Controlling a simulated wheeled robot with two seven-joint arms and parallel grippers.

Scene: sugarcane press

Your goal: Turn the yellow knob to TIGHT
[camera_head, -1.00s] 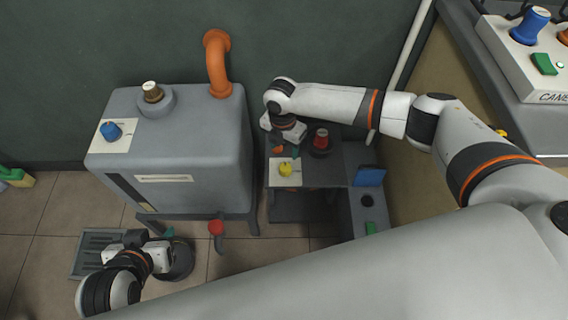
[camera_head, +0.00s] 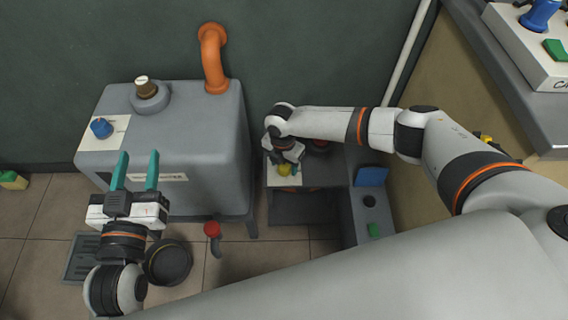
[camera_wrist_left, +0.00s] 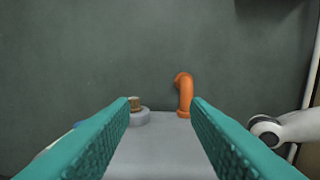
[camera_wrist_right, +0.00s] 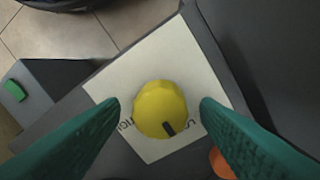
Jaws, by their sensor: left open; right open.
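The yellow knob (camera_wrist_right: 160,108) sits on a white label plate (camera_wrist_right: 188,52) and has a dark pointer mark on its lower edge. Lettering on the plate is partly hidden by the fingers. In the head view the knob (camera_head: 285,170) shows just below my right gripper (camera_head: 284,163). In the right wrist view my right gripper (camera_wrist_right: 160,106) is open, with a teal finger on each side of the knob and gaps between. My left gripper (camera_head: 136,170) is open and empty in front of the grey machine; its two teal fingers (camera_wrist_left: 160,105) show in the left wrist view.
The grey boiler-like machine (camera_head: 205,125) carries an orange pipe (camera_head: 212,55), a brown cap (camera_head: 145,86) and a blue knob (camera_head: 101,128). A panel with a green button (camera_wrist_right: 14,90) stands close by.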

